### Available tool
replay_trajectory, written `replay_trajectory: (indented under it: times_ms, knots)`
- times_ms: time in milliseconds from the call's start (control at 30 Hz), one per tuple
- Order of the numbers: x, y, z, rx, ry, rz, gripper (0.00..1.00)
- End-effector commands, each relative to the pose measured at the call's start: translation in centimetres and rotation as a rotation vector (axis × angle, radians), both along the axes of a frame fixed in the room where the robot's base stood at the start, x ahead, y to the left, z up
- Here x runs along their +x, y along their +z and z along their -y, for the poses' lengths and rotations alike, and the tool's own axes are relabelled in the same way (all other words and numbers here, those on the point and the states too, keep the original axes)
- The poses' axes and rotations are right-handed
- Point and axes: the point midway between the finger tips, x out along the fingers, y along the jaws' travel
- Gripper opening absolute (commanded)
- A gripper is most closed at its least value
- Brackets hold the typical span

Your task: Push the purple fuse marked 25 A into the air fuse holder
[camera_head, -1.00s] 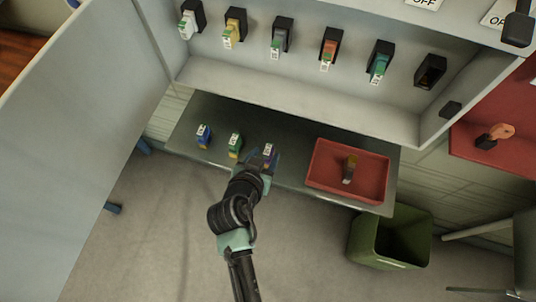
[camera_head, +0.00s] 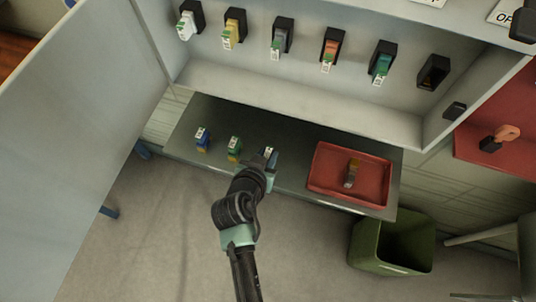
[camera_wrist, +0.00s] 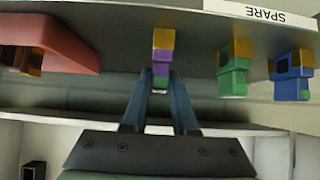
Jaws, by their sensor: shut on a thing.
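The purple fuse (camera_wrist: 162,58), with a yellow-orange end, stands between the fingertips of my gripper (camera_wrist: 160,80) in the wrist view. My gripper is shut on it. In the head view the fuse's pale label (camera_head: 269,151) shows at the tip of my gripper (camera_head: 268,158), over the grey shelf; the rest is mostly hidden by the fingers. Its marking is too small to read. An empty black fuse holder (camera_head: 433,72) is at the right end of the row in the cabinet. The other holders in the row carry fuses. No holder name is legible.
A blue fuse (camera_head: 202,138) and a green fuse (camera_head: 234,147) stand left of my gripper on the shelf (camera_head: 290,130). A red tray (camera_head: 325,180) with a dark fuse (camera_head: 352,173) is to the right. The cabinet's lower lip (camera_head: 300,100) lies between shelf and holders.

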Motion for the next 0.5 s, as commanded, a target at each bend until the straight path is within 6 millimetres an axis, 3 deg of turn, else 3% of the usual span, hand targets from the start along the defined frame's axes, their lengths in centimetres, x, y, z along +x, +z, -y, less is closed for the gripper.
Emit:
replay_trajectory:
  times_ms: [267,500]
  knots:
    - [0.0,0.3,0.0,0.0,0.0,0.0,0.0]
    - [0.0,1.8,0.0,0.0,-0.001,0.001,0.0]
